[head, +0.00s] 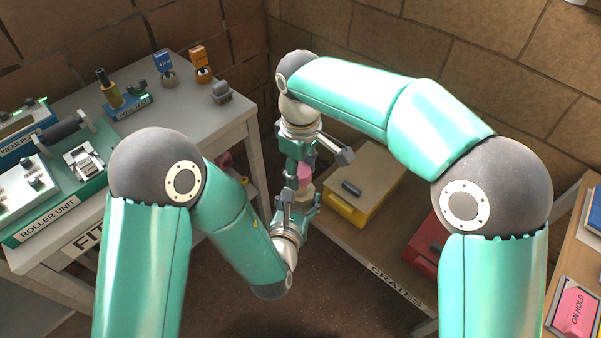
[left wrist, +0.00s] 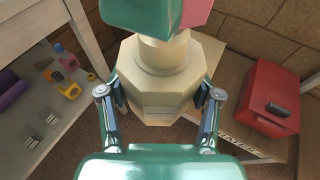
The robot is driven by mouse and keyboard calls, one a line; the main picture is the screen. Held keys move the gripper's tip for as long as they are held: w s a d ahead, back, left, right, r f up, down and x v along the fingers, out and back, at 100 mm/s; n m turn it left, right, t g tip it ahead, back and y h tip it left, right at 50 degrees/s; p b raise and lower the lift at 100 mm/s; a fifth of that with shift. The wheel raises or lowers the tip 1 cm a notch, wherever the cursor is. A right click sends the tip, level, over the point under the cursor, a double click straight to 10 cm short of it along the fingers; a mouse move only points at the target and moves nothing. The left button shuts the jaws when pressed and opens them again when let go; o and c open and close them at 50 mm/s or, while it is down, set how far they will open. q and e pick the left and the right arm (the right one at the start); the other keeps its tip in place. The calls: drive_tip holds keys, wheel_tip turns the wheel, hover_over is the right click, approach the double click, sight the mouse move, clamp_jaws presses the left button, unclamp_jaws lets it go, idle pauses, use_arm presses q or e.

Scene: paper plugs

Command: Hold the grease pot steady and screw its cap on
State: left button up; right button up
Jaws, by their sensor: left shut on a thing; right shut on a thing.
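The grease pot (left wrist: 160,104) is a cream, many-sided pot with a round neck. My left gripper (left wrist: 161,96) is shut on its body, one finger on each side, and holds it upright in the air. The pot (head: 304,190) also shows small in the head view, above my left gripper (head: 302,200). The pink cap (head: 304,171) is in my right gripper (head: 299,172), which points down right above the pot. In the left wrist view the pink cap (left wrist: 196,12) and a teal finger cover the top of the neck. I cannot tell whether cap and neck touch.
A grey table with the roller unit (head: 60,190) and small fixtures stands at the left. A low shelf behind the grippers holds a yellow crate (head: 345,206) and a red crate (head: 427,248). A table with a pink "ON HOLD" card (head: 577,308) is at the right.

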sight(300, 196)
drive_tip(key=shift+f, duration=0.9)
drive_tip(key=shift+f, duration=0.6)
